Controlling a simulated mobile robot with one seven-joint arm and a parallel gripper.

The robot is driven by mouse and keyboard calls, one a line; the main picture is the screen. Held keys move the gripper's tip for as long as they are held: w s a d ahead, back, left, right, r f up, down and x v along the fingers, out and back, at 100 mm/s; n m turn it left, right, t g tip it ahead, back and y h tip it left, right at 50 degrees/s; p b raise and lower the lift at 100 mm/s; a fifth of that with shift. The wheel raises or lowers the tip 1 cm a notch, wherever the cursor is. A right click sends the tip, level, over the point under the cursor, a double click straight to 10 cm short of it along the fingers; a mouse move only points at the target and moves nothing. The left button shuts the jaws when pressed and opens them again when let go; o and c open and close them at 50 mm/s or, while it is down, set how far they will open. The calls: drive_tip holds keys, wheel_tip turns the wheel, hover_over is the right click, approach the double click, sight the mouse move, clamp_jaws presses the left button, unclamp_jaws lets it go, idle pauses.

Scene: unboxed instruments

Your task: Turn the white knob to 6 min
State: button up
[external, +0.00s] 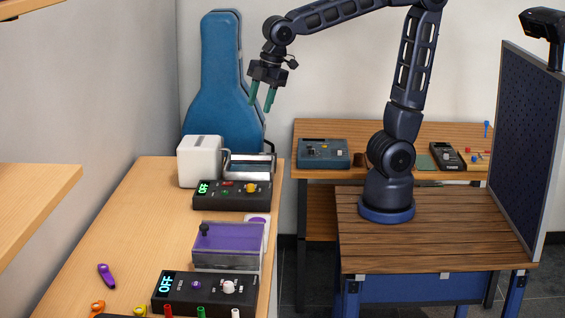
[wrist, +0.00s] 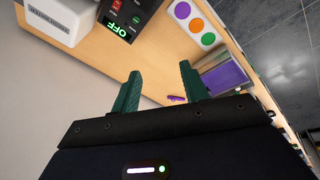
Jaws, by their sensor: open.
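The white knob (external: 228,287) sits on the top face of a black control box (external: 185,290) at the front of the light wooden table. The box has a lit display reading OFF, and its knob markings are too small to read. My gripper (external: 262,101) is open and empty, high above the far end of the table and well away from the knob. Its two green fingers also show apart in the wrist view (wrist: 160,93). The white knob cannot be made out in the wrist view.
A second black box (external: 232,195) with a yellow knob stands farther back, beside a white device (external: 199,161). A purple-filled clear tank (external: 229,246) stands between the two black boxes. A purple tool (external: 106,275) lies at the left. A blue instrument case (external: 222,90) stands behind the table.

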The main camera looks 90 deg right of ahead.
drive_tip(key=w+a+f+n+g, duration=0.15)
drive_tip(key=w+a+n, duration=0.4)
drive_tip(key=a, duration=0.65)
drive_tip(key=n+g, duration=0.1)
drive_tip(key=n, duration=1.1)
hover_over(229, 283)
wheel_tip(229, 283, down, 16)
drive_tip(key=f, duration=0.1)
wheel_tip(229, 283, down, 10)
drive_tip(key=shift+f, duration=0.15)
drive_tip(key=shift+c, duration=0.5)
clamp_jaws()
